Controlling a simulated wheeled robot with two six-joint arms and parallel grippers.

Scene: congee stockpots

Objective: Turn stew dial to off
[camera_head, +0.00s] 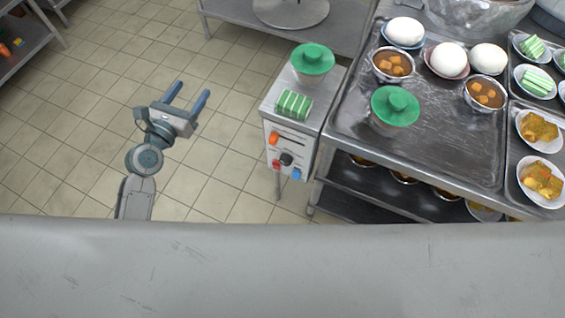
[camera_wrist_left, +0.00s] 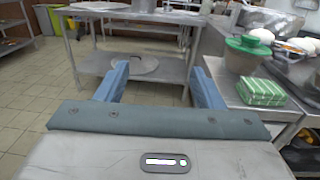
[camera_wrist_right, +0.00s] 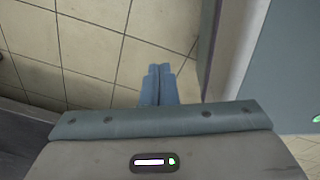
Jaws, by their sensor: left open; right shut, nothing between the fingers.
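A metal control box (camera_head: 291,137) stands left of the tray counter. Its front panel holds a round black dial (camera_head: 286,159) between small red and blue parts, with an orange part above. I cannot read any marking on the dial or tell its setting. My left gripper (camera_head: 193,91) is open and empty over the tiled floor, left of the box and apart from it. Its fingers also show in the left wrist view (camera_wrist_left: 158,70). My right gripper (camera_wrist_right: 160,70) is shut and empty over floor tiles, seen only in the right wrist view.
A green-striped block (camera_head: 294,105) and a green-lidded cup (camera_head: 312,62) sit on the box top. The counter tray (camera_head: 450,140) to the right carries bowls and another green-lidded cup (camera_head: 395,107). A grey surface (camera_head: 280,265) spans the front. Floor left of the box is clear.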

